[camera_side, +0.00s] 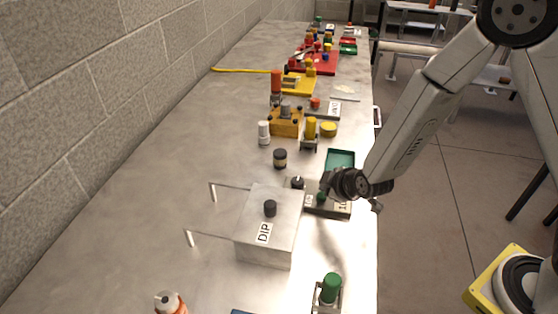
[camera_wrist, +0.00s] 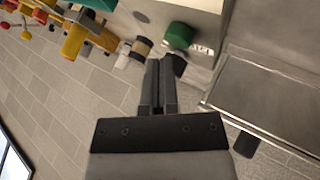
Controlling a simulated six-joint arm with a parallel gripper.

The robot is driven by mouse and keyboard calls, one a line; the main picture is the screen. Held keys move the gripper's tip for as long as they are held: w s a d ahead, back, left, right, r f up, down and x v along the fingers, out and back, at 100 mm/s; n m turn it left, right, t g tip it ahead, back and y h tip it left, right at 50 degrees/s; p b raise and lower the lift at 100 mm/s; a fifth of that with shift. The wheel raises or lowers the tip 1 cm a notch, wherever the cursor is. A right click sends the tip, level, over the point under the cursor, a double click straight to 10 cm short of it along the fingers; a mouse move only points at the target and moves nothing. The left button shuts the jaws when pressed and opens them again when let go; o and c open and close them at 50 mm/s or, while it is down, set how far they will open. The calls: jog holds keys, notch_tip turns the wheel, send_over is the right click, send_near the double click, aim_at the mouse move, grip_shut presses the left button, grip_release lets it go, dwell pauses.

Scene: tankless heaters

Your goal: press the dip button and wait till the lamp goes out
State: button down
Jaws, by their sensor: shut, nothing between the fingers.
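The dip button (camera_side: 270,208) is a black knob on top of a grey metal box (camera_side: 262,243) with a DIP label. A black knob (camera_wrist: 247,143) at the lower right of the wrist view appears to be the same button, beside a grey metal surface. My gripper (camera_side: 326,181) is shut and empty, to the right of and behind the DIP box, apart from the button. In the wrist view its fingertips (camera_wrist: 160,62) are close to a green knob (camera_wrist: 180,35) and a black one (camera_wrist: 175,65). I cannot tell which part is the lamp, or whether it is lit.
A low labelled panel (camera_side: 341,209) lies under my gripper, with a green tray (camera_side: 340,158) behind it. A black-lidded jar (camera_side: 280,158) and yellow fixtures (camera_side: 285,121) stand farther back. A green-topped fixture (camera_side: 330,287) stands in front. The left table surface is clear beside the brick wall.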

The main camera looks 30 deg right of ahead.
jog(key=shift+f, duration=0.9)
dwell(1.3)
jog(key=shift+r, duration=0.9)
jog(key=shift+r, duration=0.1)
jog(key=shift+r, duration=2.4)
